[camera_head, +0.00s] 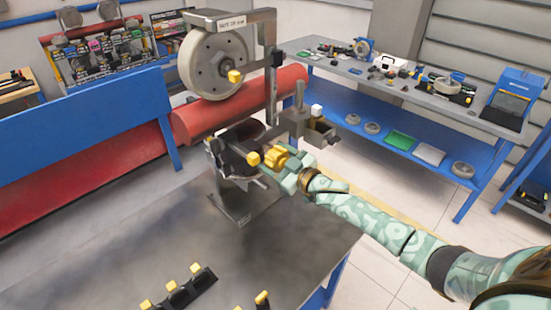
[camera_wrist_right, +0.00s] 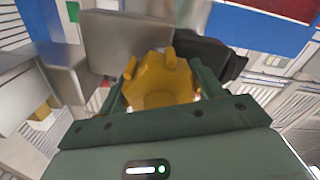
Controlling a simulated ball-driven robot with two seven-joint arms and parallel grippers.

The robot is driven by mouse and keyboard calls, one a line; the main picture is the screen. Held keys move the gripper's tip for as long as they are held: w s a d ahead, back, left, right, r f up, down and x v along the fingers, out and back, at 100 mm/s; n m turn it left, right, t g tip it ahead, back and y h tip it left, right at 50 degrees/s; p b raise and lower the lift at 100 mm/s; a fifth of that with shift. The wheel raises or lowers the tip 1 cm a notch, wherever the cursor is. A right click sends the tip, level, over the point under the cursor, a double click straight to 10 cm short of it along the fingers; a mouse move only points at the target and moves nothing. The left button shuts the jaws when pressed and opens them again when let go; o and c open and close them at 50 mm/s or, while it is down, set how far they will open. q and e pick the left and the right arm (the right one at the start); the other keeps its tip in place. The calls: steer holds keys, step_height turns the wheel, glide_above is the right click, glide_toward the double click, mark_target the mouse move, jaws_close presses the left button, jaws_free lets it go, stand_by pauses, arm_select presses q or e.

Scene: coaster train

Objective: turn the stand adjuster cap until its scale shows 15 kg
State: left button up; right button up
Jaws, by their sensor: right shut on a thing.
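The stand (camera_head: 240,200) is a grey metal post on a foot plate on the workbench, with a large wheel (camera_head: 214,62) mounted above. A yellow lobed cap (camera_head: 272,157) sits on the right side of the stand, and it also shows in the right wrist view (camera_wrist_right: 160,78). My right gripper (camera_head: 286,167) reaches in from the right and is shut on this cap, with one green finger on each side of it. The fingers hide parts of its sides. I cannot make out any scale or its reading. My left gripper is not in view.
Other yellow knobs (camera_head: 235,76) are on the stand. Black holders with yellow tops (camera_head: 190,288) lie at the bench's front. A red cylinder (camera_head: 245,101) is behind the stand. A blue table (camera_head: 400,85) with tools stands at the right. The bench (camera_head: 300,240) is bare right of the stand.

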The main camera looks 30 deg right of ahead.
steer(key=n+b, duration=0.1)
steer(key=n, duration=0.5)
steer(key=shift+f, duration=0.1)
steer(key=n+b, duration=0.1)
steer(key=n, duration=0.5)
steer(key=shift+n, duration=0.4)
steer(key=o, duration=1)
steer(key=shift+b+v, duration=1.45)
steer(key=shift+v, duration=6.75)
steer(key=shift+d, duration=0.15)
